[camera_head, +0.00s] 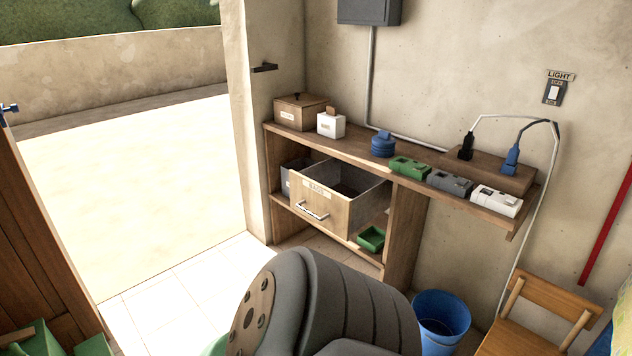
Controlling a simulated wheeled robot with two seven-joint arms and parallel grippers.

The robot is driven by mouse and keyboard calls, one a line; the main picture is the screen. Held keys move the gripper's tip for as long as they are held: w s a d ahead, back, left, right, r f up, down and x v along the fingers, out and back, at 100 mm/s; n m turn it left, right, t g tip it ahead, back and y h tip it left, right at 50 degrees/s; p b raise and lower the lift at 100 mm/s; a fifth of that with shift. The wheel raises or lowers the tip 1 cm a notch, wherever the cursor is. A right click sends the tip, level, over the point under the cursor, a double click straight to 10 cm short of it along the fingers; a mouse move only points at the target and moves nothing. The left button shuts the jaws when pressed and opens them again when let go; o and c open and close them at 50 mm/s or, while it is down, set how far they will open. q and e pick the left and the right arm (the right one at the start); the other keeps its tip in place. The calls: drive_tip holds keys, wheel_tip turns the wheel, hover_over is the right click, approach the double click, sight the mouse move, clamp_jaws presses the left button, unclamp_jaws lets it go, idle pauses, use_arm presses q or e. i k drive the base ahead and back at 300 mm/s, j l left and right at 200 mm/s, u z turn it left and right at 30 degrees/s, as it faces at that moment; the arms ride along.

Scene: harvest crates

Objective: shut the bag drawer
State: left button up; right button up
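The bag drawer (322,208) is a wooden-fronted drawer with grey metal sides. It is pulled out of the wooden shelf unit (405,225) below the counter, and its inside shows from above. A silver bar handle (312,210) is on its front, with a label above it that is too small to read surely. A large dark grey part of my own arm fills the bottom middle, in front of the unit. Neither gripper shows in this view.
The counter holds a wooden box (301,111), a white box (331,124), a blue round item (383,144) and green, grey and white devices. A green tray (371,239) sits on the lower shelf. A blue bucket (441,317) and wooden chair (541,318) stand right.

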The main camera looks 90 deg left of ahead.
sight(341, 196)
drive_tip(key=u, duration=2.8)
